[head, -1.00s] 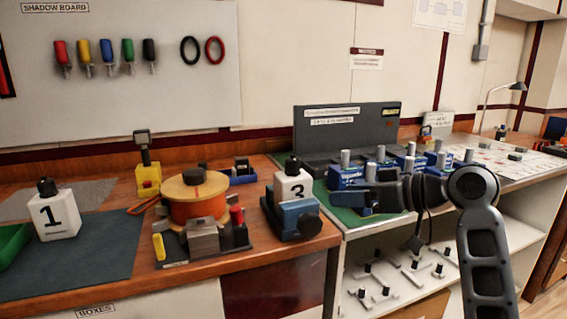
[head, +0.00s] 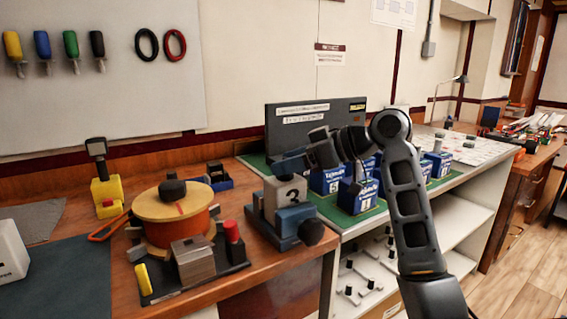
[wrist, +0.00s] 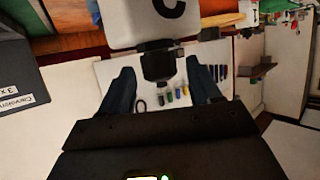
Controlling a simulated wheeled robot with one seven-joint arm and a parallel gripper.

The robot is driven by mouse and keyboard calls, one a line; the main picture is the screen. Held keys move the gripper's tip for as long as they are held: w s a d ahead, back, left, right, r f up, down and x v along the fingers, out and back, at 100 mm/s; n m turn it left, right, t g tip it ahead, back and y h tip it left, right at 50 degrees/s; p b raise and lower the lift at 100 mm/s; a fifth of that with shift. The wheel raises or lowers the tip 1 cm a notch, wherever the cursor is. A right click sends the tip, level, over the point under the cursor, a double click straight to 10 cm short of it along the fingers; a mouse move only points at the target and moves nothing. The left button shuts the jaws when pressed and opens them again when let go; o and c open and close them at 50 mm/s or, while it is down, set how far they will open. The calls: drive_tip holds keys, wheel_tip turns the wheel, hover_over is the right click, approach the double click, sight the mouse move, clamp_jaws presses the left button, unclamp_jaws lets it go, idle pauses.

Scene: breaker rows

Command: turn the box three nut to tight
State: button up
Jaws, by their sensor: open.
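The white box three (head: 292,194) stands upright in a blue vise (head: 296,222) near the bench's right end. In the wrist view the box (wrist: 160,22) is at the top, with part of its dark numeral showing. Its black nut (wrist: 158,64) shows between and beyond my fingertips, with gaps on both sides. My gripper (head: 290,162) is just above the box in the head view and hides the nut there. In the wrist view my gripper (wrist: 162,82) is open, one dark blue finger to each side of the nut. I see no contact.
An orange cable spool (head: 172,222) on a dark stand is left of the vise. Blue numbered boxes (head: 357,196) stand on the green mat to the right. A grey panel (head: 316,122) rises behind. A red-capped post (head: 233,240) stands between spool and vise.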

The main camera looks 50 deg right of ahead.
drive_tip(key=shift+w+a+f, duration=0.25)
drive_tip(key=shift+w+f, duration=0.05)
drive_tip(key=shift+w, duration=0.25)
drive_tip(key=c, duration=1)
